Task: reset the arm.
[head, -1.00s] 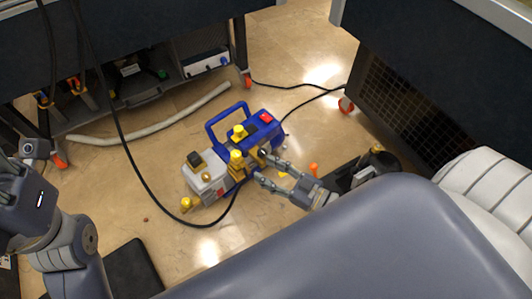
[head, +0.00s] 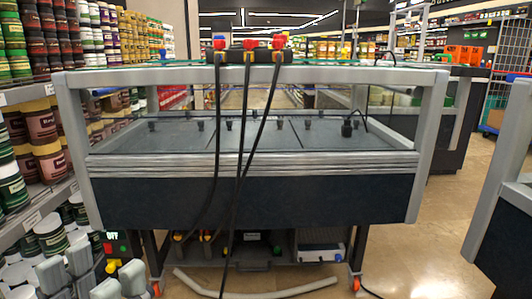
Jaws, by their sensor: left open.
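My left gripper (head: 92,276) shows at the lower left edge of the head view, with its grey fingers pointing up and spread apart. It is open, and I see nothing between the fingers. Its lower part is cut off by the frame. My right gripper is not in view.
A glass-topped display freezer (head: 250,200) fills the middle. Black hoses (head: 245,130) hang from a colored valve manifold (head: 249,50) on top. A control box (head: 113,245) marked OFF stands near my left gripper. Shelves of jars (head: 42,150) line the left. Open floor (head: 425,240) lies right.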

